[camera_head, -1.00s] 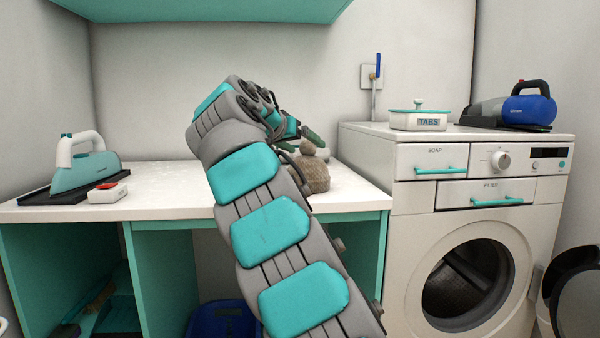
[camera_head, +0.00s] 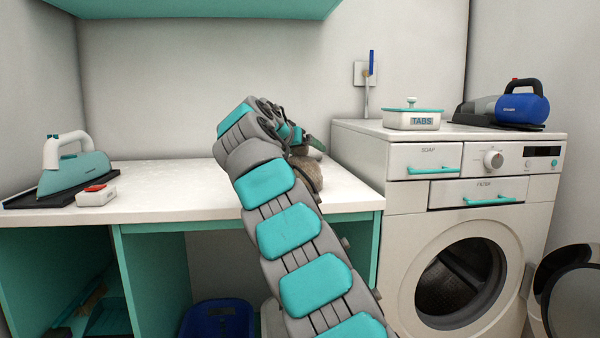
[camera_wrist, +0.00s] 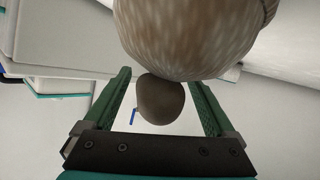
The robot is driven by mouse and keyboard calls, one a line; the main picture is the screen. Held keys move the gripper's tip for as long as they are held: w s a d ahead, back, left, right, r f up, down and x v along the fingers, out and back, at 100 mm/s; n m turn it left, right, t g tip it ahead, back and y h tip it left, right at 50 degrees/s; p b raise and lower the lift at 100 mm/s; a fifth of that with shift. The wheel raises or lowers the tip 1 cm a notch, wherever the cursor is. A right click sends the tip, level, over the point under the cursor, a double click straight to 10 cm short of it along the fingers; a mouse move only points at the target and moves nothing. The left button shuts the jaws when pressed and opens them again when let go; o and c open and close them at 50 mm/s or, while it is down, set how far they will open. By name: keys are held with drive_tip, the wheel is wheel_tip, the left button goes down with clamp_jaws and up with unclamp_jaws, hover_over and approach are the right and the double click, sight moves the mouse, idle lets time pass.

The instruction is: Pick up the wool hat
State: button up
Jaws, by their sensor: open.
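The wool hat (camera_head: 309,172) is a fuzzy brown-grey knit on the right part of the white counter, mostly hidden behind my arm in the head view. In the wrist view the hat (camera_wrist: 195,35) fills the top middle, with a darker rounded brown part (camera_wrist: 161,99) below it. My gripper (camera_wrist: 160,80) is open, its green fingers on either side of that darker part. I see gaps between the fingers and the darker part. In the head view my gripper (camera_head: 308,143) is partly hidden by its wrist, just above the hat.
An iron (camera_head: 75,168) and a small white box with a red top (camera_head: 96,195) sit at the counter's left. The washing machine (camera_head: 455,215) stands right of the counter, carrying a TABS box (camera_head: 413,117) and a blue handheld vacuum (camera_head: 522,108). The counter's middle is clear.

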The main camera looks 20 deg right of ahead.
clamp_jaws()
idle(0.7)
